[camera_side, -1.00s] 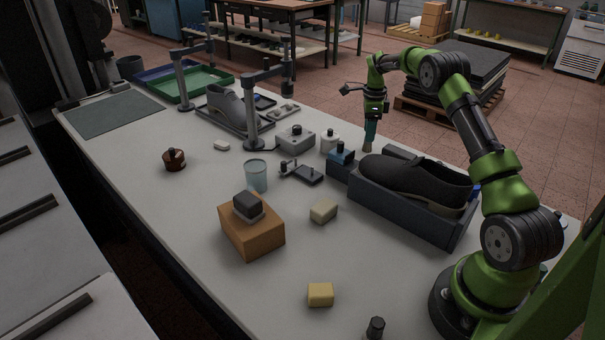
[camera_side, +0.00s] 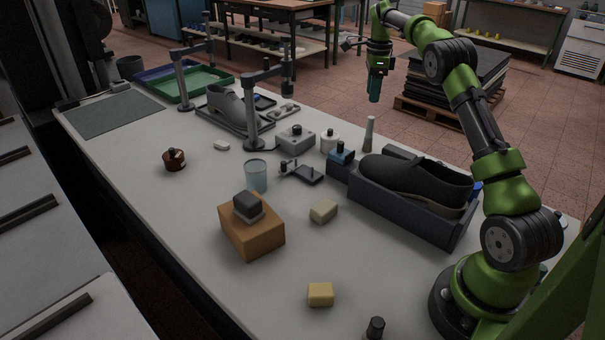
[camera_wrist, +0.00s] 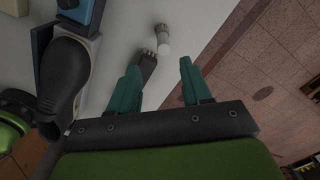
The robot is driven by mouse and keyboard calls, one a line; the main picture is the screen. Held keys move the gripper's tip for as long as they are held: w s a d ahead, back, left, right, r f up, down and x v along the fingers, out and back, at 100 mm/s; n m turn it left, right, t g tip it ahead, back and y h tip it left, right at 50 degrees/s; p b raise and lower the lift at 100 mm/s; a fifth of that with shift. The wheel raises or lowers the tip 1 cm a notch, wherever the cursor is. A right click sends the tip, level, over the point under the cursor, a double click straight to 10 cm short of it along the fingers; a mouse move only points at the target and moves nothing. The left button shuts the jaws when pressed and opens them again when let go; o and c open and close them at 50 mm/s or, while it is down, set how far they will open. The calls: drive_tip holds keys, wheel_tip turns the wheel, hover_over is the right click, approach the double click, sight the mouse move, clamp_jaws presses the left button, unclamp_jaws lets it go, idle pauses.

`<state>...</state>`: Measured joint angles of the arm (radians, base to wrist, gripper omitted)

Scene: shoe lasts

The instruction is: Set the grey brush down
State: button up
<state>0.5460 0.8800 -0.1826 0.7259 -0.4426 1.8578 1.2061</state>
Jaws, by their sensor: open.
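The grey brush (camera_side: 369,134) stands upright on the table near its far edge, just behind the blue-topped block. In the wrist view, a pale upright cylinder that looks like the brush (camera_wrist: 163,43) is seen from above, beyond the fingertips. My gripper (camera_side: 375,97) is raised above the brush and apart from it. In the wrist view, its two teal fingers (camera_wrist: 160,72) are spread with nothing held between them.
A dark shoe (camera_side: 415,184) sits in a grey box to the right of the brush. A white-capped bottle (camera_side: 329,141) and a blue-topped block (camera_side: 341,160) stand close by. The table's far edge is just behind the brush.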

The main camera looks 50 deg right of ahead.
drive_tip(key=s+a+r+n+t, duration=0.2)
drive_tip(key=s+a+r+n, duration=0.3)
drive_tip(key=a, duration=0.6)
drive_tip(key=s+a+r+n+t, duration=0.2)
drive_tip(key=a+r+n, duration=0.55)
drive_tip(key=a, duration=0.35)
drive_tip(key=s+a+f+n+t+y, duration=0.1)
drive_tip(key=s+a+f+n, duration=0.2)
drive_tip(key=s+a+n, duration=0.3)
drive_tip(key=s+a+f+n+t+y, duration=0.1)
drive_tip(key=s+a+f+n+t, duration=0.1)
drive_tip(key=s+a+n, duration=0.3)
drive_tip(key=s+a+f, duration=0.1)
drive_tip(key=s+a, duration=0.2)
drive_tip(key=s, duration=0.2)
drive_tip(key=shift+f+n, duration=0.15)
drive_tip(key=shift+n, duration=0.2)
